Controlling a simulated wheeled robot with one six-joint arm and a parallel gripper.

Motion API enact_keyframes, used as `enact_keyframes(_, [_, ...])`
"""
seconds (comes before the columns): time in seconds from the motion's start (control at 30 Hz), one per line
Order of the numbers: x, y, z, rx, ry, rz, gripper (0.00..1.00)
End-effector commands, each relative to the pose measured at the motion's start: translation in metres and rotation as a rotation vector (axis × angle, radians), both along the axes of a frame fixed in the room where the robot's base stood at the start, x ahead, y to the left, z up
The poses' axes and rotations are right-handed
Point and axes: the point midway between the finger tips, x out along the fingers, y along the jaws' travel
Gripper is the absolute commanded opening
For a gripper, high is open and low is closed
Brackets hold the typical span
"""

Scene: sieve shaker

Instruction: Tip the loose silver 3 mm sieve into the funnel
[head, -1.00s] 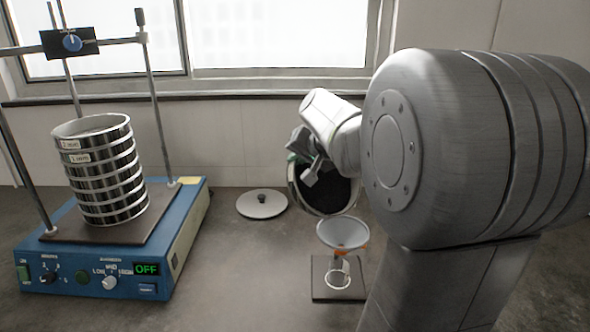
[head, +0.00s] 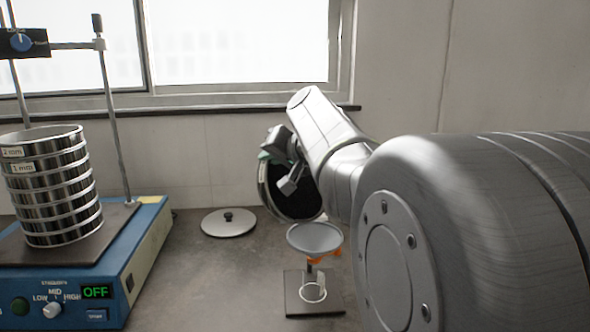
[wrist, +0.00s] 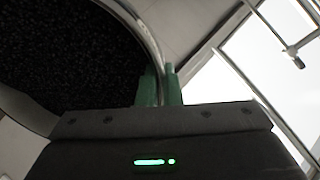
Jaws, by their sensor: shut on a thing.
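My gripper (wrist: 159,88) is shut on the rim of the loose silver sieve (wrist: 135,25). In the head view the sieve (head: 290,195) is tilted steeply on edge, with its dark inside facing the camera. In the wrist view dark granular material (wrist: 70,55) shows inside it. The funnel (head: 315,237) is a grey-white cone on an orange-clamped stand, below and slightly right of the sieve. A clear glass vessel (head: 313,291) stands under the funnel. The fingertips are partly hidden in the head view. No size label is visible on the held sieve.
A stack of sieves (head: 52,190) labelled 2 mm and 1 mm at the top stands on the blue shaker (head: 150,245), whose display reads OFF. A lid (head: 228,223) lies on the bench. Bare bench (head: 215,285) lies between shaker and funnel stand.

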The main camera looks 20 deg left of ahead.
Motion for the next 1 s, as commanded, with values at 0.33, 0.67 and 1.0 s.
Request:
enact_keyframes(0.33, [-0.005,-0.011,-0.002,0.069,-0.041,-0.003,0.0])
enact_keyframes(0.67, [-0.011,-0.021,-0.002,0.131,-0.076,-0.003,0.0])
enact_keyframes(1.0, [-0.017,-0.031,-0.002,0.193,-0.114,-0.001,0.0])
